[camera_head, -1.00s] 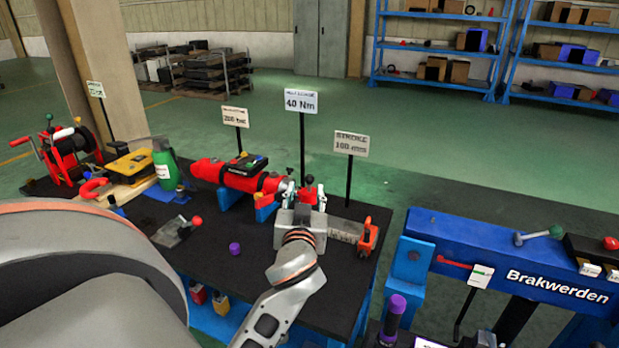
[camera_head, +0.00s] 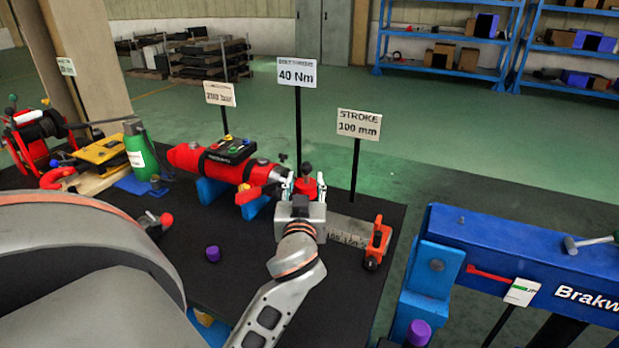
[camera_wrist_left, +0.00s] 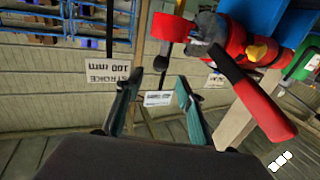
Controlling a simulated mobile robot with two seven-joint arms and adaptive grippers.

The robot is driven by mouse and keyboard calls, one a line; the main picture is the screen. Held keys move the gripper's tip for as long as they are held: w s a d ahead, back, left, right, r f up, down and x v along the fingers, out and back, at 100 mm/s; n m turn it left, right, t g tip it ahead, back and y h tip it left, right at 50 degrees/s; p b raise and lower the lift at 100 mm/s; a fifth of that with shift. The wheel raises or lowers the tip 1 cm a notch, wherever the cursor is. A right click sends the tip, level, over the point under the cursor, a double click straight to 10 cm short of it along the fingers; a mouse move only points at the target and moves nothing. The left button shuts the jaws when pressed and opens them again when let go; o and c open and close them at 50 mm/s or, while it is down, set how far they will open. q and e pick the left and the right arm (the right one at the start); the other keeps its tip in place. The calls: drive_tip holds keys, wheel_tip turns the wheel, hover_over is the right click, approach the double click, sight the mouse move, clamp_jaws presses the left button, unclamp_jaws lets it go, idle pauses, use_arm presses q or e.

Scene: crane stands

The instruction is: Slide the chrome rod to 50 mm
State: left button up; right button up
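The red cylinder (camera_head: 185,158) lies on blue supports on the black bench, left of my left gripper. A short grey end piece shows at its right end (camera_head: 281,177); I cannot tell how much of it is the chrome rod. A red knob-like part (camera_head: 307,186) stands at my fingertips. My left gripper (camera_head: 304,190) points away from me there. In the left wrist view its two fingers (camera_wrist_left: 158,80) are apart with nothing between them. A grey joint (camera_wrist_left: 205,32) and a red ring (camera_wrist_left: 172,27) show beyond the right finger. My right gripper is not in view.
A marked grey scale (camera_head: 348,231) runs right from my gripper to an orange stop (camera_head: 377,243). The sign behind (camera_head: 358,126) reads STROKE 100 mm. A purple cap (camera_head: 212,254) lies on the bench. A blue frame (camera_head: 520,265) stands to the right.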

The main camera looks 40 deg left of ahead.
sight(306, 171)
use_arm(q)
drive_tip(key=shift+w+a+f, duration=0.2)
drive_tip(key=shift+f, duration=0.15)
drive_tip(key=shift+w+a+r, duration=0.15)
drive_tip(key=shift+w+a, duration=0.05)
drive_tip(key=shift+w, duration=0.05)
drive_tip(key=x, duration=0.6)
drive_tip(key=shift+w+a+p, duration=0.25)
drive_tip(key=shift+w+p, duration=0.05)
drive_tip(key=shift+p, duration=0.05)
clamp_jaws()
